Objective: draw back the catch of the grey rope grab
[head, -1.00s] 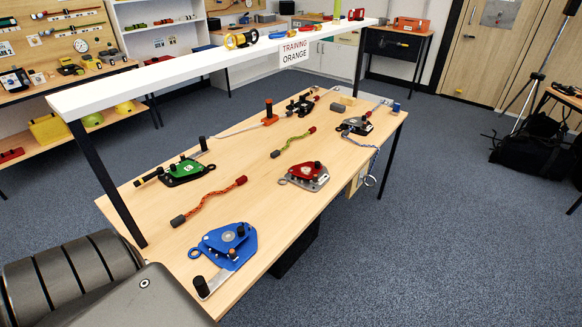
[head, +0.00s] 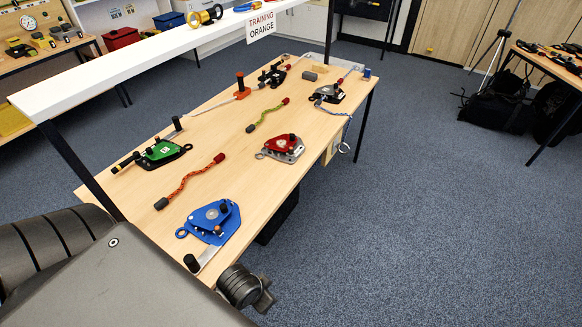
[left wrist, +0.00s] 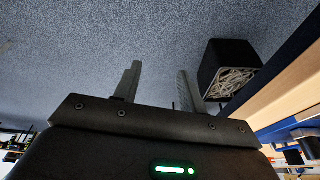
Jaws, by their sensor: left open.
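The grey rope grab (head: 327,93) lies near the far right end of the wooden table (head: 225,112) in the head view, with black parts on its silver plate. A pale rope runs from it and hangs over the table's right edge. Its catch is too small to make out. My left gripper (left wrist: 158,75) is open and empty in the left wrist view, over the blue floor. In the head view my left arm is at the near left corner, far from the grey grab. My right gripper is in neither view.
A blue rope grab (head: 213,222), a red one (head: 283,148) and a green one (head: 160,152) lie on the table, with short ropes between. A white overhead beam (head: 130,62) on black posts spans the left side. A black bin (left wrist: 228,72) of rope stands below.

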